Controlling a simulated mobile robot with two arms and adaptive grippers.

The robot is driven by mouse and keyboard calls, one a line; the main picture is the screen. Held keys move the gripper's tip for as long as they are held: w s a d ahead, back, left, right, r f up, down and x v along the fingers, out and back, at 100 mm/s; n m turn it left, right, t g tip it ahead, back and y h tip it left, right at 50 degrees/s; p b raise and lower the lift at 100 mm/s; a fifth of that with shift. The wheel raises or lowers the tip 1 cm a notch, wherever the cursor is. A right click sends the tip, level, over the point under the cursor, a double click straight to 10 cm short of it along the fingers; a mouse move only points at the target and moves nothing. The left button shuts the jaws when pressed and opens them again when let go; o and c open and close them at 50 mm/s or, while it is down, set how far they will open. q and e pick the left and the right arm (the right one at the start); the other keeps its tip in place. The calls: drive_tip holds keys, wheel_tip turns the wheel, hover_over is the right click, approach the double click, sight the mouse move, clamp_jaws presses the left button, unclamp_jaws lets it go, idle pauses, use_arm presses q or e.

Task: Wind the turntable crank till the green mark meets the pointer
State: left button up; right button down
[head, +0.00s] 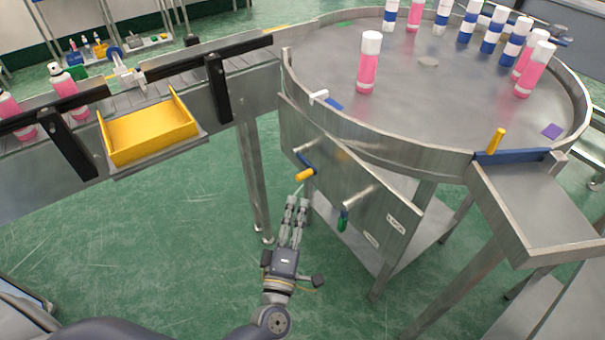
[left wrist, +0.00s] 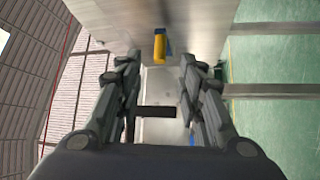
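The round steel turntable (head: 400,95) carries pink bottles and blue-and-white cans. On the panel below it is a crank with a blue arm (head: 306,160) and a yellow knob (head: 305,175). The knob also shows ahead between the fingers in the left wrist view (left wrist: 159,47). My left gripper (head: 297,200) is open just below the knob in the head view; I see no grip on it. A white pointer-like piece (head: 318,96) sits at the rim, beside a blue patch (head: 334,104). My right gripper is not in view.
A blue gate (head: 512,156) with a yellow peg stands at the right chute. A yellow tray (head: 150,132) hangs from the conveyor at left. Floor below my left gripper is clear.

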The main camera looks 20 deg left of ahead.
sight(303, 179)
use_arm(q)
drive_tip(key=x, duration=1)
drive_tip(key=shift+w, duration=0.2)
clamp_jaws()
